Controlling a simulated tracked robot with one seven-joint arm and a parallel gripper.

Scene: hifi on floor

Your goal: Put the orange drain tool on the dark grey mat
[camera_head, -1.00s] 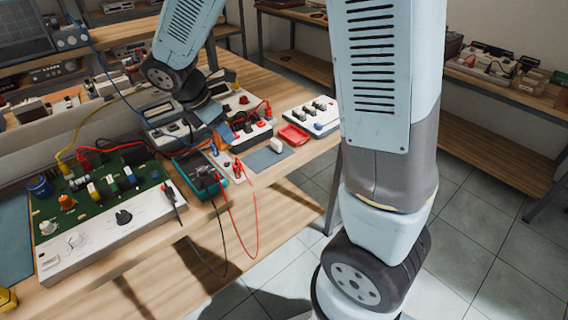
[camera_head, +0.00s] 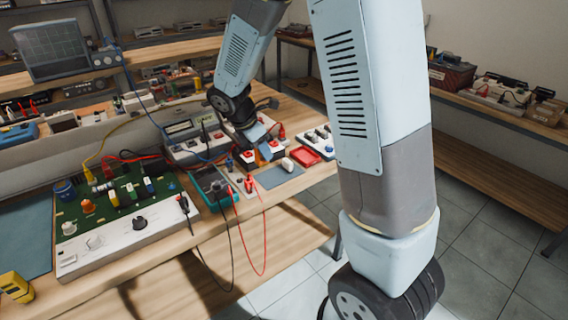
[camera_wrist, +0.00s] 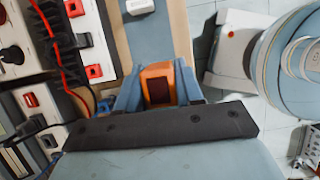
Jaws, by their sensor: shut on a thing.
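The orange drain tool (camera_wrist: 158,84) is between the blue fingers of my gripper (camera_wrist: 157,92) in the wrist view; its orange body has a dark face. My gripper is shut on it. In the head view only a bit of orange shows at the fingertips of my gripper (camera_head: 262,145). A grey-blue mat (camera_head: 277,178) lies on the bench just in front of the gripper, with a small white object on its back edge. The mat also shows in the wrist view (camera_wrist: 148,40), beyond the tool. The height of the tool above the bench is unclear.
A teal meter (camera_head: 209,186) and a socket strip with red and black leads stand left of the mat. A red tray (camera_head: 316,144) is behind right. The white object (camera_head: 288,164) takes up part of the mat. The bench's front edge is close. Another grey-blue mat (camera_head: 25,235) lies far left.

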